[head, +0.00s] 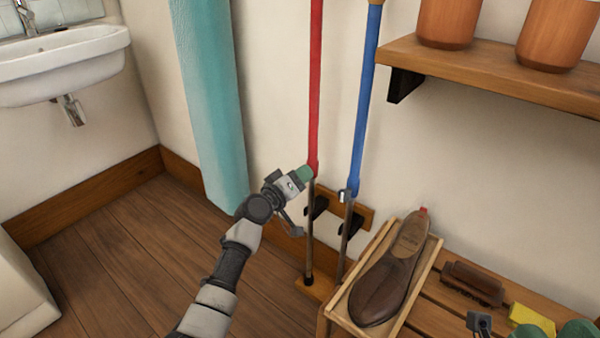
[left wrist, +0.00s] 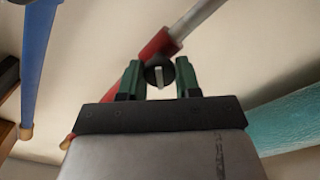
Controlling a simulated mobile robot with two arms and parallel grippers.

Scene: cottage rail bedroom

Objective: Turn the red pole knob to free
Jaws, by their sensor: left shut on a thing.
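The red pole (head: 315,90) stands upright by the wall, a thinner metal tube below its red part. Its knob (left wrist: 159,75) is black with a pale bar, at the end of the red section in the left wrist view. The bar points up the picture, at an angle to the slanting pole. My left gripper (head: 304,173) is shut on the knob, with one green finger on each side of it (left wrist: 159,80). In the head view the gripper hides the knob. A grey part and green rounded shapes at the bottom right may be my right gripper, unclear.
A blue pole (head: 365,95) stands close to the right. A teal rolled item (head: 212,100) stands left. A shoe in a wooden tray (head: 424,284), a brush (head: 472,282) and a yellow block (head: 533,317) sit on the bench. A shelf (head: 500,78) juts out above.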

